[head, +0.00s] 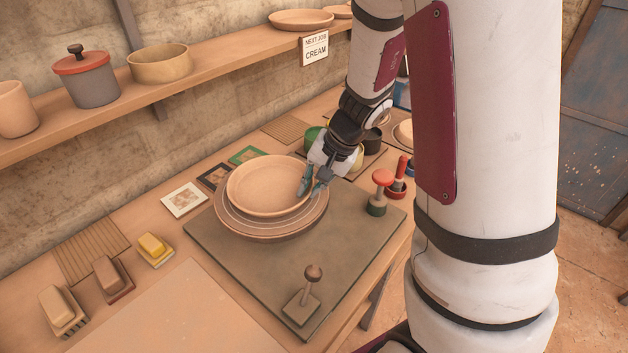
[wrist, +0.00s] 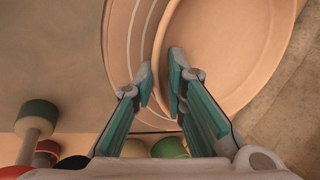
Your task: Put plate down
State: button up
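The plate (head: 265,187) is a round, shallow, pale clay dish with a raised rim. In the head view it lies level over a ringed round disc (head: 272,231); whether it touches the disc is hard to tell. My gripper (head: 312,188) comes down at the plate's right rim, one finger inside and one outside. In the wrist view the plate (wrist: 222,50) fills the upper right, and its rim passes between the teal-padded fingertips (wrist: 161,62). The fingers are close about the rim and look shut on it. The disc's rings (wrist: 133,55) show left of the plate.
The disc stands on a dark square board (head: 345,235). A knobbed stamp (head: 305,295) stands at its front and a red-topped tool (head: 382,190) at its right. A shelf (head: 215,75) with pots runs behind.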

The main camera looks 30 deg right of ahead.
jog(key=p+v, duration=0.2)
jog(key=v, duration=1)
jog(key=s+a+r+n+t+h, duration=0.1)
jog(key=s+a+r+n, duration=0.3)
jog(key=s, duration=0.5)
jog(key=s+a+r+n+h, duration=0.2)
jog(key=s+a+r+n, duration=0.3)
jog(key=s+r, duration=0.2)
jog(key=shift+s+r+t, duration=0.35)
jog(key=shift+s+t, duration=0.05)
jog(key=shift+s, duration=0.6)
